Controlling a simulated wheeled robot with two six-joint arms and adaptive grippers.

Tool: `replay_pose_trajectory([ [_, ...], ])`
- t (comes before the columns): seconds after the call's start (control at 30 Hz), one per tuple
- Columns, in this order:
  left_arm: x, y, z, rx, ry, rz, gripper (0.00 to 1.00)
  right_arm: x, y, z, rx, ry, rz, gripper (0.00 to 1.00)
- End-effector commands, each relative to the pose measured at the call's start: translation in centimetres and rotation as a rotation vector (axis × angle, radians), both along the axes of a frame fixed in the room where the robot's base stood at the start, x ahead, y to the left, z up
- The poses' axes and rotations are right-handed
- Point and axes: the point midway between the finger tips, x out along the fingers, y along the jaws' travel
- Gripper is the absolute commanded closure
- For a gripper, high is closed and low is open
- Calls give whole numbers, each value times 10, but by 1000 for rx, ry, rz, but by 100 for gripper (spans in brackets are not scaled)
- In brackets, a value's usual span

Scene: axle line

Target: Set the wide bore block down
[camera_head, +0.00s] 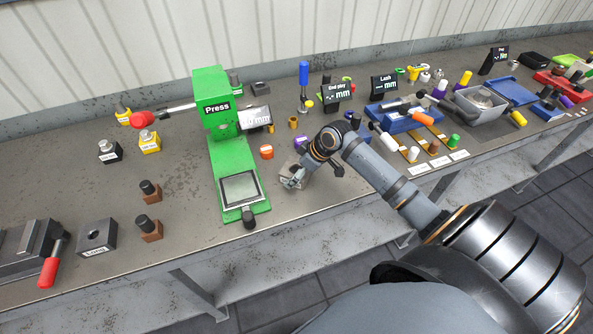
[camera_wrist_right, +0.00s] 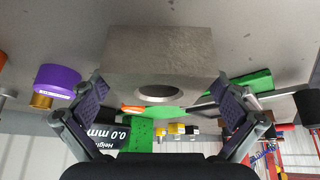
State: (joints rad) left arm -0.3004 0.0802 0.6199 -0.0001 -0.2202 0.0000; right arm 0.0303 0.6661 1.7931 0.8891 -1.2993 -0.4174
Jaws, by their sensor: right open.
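The wide bore block is a plain grey metal block (camera_wrist_right: 155,50) with a round hole in the face towards my right wrist camera. It appears to sit on the bench top, and in the head view it shows only partly (camera_head: 289,167), behind my gripper. My right gripper (camera_head: 294,180) is open; in the right wrist view its two fingers (camera_wrist_right: 160,92) are spread apart, one at each side of the block, with gaps showing. The block's underside is hidden. My left gripper is not in view.
The green press (camera_head: 232,155) stands just left of the block. An orange ring piece (camera_head: 266,152) and a purple piece (camera_head: 301,143) are close behind. A grey block with a hole (camera_head: 97,237) lies far left. Trays and tools crowd the right; the bench front edge is near.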

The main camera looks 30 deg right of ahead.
Motion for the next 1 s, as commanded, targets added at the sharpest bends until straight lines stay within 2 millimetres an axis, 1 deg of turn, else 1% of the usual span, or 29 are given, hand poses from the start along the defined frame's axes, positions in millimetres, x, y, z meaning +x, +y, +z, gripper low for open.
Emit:
replay_pose_trajectory([
  [0.17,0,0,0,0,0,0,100,0,0,1,0,0,0,0],
  [0.27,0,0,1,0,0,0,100,-1,-1,5,-2,-1,0,0],
  [0.37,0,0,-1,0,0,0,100,-7,-7,16,-8,-1,1,0],
  [0.53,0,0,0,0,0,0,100,-21,-15,45,-11,0,4,0],
  [0.67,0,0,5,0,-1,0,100,-30,-21,64,-12,2,3,0],
  [0.73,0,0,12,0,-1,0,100,-34,-23,75,-10,3,2,0],
  [0.87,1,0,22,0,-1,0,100,-41,-26,88,-9,5,4,0],
  [0.9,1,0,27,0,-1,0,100,-43,-26,93,-7,5,4,0],
  [0.93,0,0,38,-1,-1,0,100,-45,-28,100,-7,7,2,0],
  [1.0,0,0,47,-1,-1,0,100,-47,-30,105,-5,5,0,0],
])
